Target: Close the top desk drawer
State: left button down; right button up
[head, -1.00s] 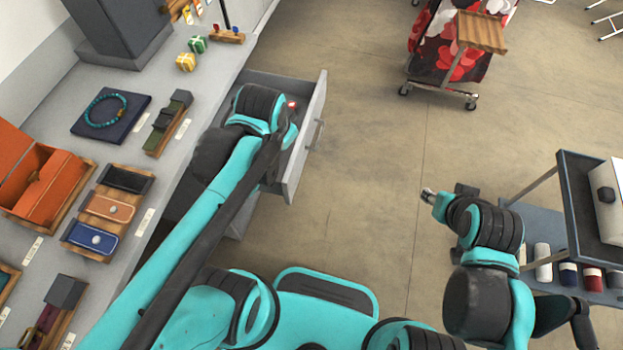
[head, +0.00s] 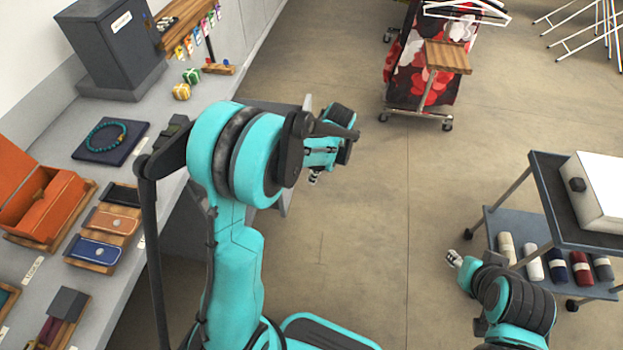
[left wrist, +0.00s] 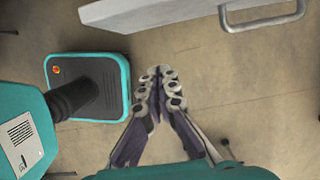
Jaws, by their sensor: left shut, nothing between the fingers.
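The top desk drawer (head: 307,102) is grey and stands pulled out from the desk. In the head view my left arm covers most of it, and only small parts of its front show. In the left wrist view the pale drawer front (left wrist: 150,10) and its bar handle (left wrist: 265,22) lie along the top edge. My left gripper (head: 314,179) is on the room side of the drawer front. Its fingertips (left wrist: 160,74) are together and empty, apart from the front and handle. My right gripper (head: 454,258) is far to the right; its fingers are too small to read.
The desk top (head: 150,185) at left holds an orange box (head: 45,205), a bracelet on a dark pad (head: 108,140) and a dark safe (head: 115,45). A trolley (head: 545,215) with rolled cloths stands at right. The floor between is clear.

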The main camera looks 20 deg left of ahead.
pick_arm(q)
jog(key=s+a+f+b, duration=0.1)
jog(key=a+f+b, duration=0.2)
jog(key=a+f, duration=0.2)
jog(key=shift+b+x, duration=0.35)
jog(key=shift+x, duration=0.65)
jog(key=shift+s, duration=0.1)
